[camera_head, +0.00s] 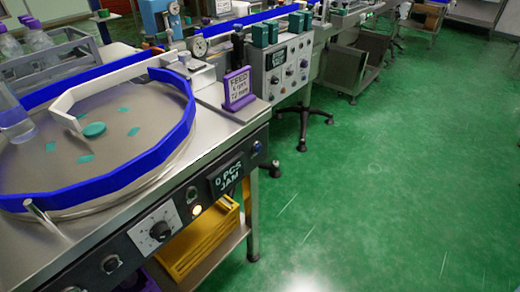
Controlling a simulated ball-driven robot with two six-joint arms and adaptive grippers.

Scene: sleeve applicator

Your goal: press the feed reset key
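The feed table's front panel (133,243) runs along its near edge. It carries a dial knob (158,231), a lit amber lamp (196,210), a dark round button (191,194) just above the lamp, and a display (228,175) reading "0 PCS JAM". Another dark round control (110,263) sits at the panel's lower left, and one more (257,146) at its right end. No legible label shows which of these is the feed reset key. Neither of my grippers is in view.
A round turntable (100,165) with a blue rim (150,160) holds several small teal pieces. A purple sign (238,90) starting "FEED" stands at the table's right corner. A yellow crate (200,245) sits below. Another control box (290,68) stands behind. The green floor at right is clear.

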